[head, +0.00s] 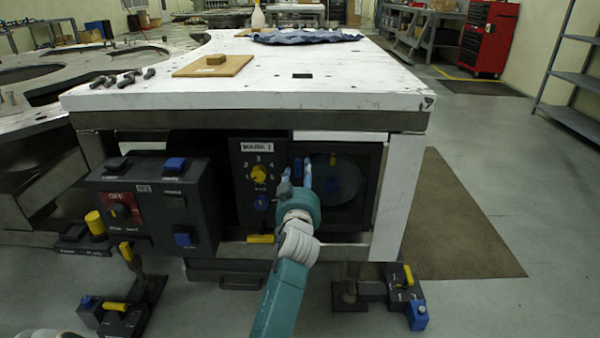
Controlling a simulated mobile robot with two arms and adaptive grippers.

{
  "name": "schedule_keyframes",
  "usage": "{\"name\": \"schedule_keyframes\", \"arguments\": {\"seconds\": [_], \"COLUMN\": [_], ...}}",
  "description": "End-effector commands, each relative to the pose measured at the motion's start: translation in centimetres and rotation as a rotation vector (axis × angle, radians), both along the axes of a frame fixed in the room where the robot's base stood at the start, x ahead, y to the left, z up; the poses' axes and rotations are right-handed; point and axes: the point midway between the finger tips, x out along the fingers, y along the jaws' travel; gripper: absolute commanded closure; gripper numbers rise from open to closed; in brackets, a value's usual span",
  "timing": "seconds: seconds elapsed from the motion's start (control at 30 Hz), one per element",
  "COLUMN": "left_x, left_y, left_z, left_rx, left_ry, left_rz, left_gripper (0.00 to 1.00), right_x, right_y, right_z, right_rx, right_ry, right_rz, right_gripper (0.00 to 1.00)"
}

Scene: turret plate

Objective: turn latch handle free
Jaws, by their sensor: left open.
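A dark square frame under the table holds a round dark disc (352,182). I cannot tell for sure which part is the latch handle. My left gripper (302,176) is open in front of the frame's left edge, left of the disc. Its two light-blue fingers point up and away, a short way left of the blue part. Contact cannot be made out. My gripper and wrist hide the frame's lower left corner. My right gripper is not in view.
A dial panel marked MARK 1 (257,181) is close on the left, with a switch box (153,203) beyond it. The white tabletop (330,85) overhangs above. A white table leg (398,195) stands right of the disc. Pedal-like units (400,290) are on the floor.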

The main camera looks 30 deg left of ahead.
Motion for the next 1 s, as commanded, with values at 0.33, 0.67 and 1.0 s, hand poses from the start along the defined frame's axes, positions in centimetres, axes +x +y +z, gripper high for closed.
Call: {"name": "schedule_keyframes", "arguments": {"seconds": [0.33, 0.67, 1.0], "left_x": [-4.5, -5.1, -5.3], "left_y": [-2.7, -3.0, -3.0], "left_z": [0.0, 0.1, -0.4], "left_rx": [-0.001, 0.001, -0.001], "left_ry": [0.000, 0.000, 0.011], "left_rz": [0.001, 0.001, 0.000], "left_gripper": [0.58, 0.58, 0.58], "right_x": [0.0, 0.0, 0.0], "right_y": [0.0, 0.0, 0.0], "right_z": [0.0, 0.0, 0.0], "right_rx": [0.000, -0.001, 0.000], "right_ry": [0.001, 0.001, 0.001], "right_rz": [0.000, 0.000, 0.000], "right_gripper": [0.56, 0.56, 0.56]}}
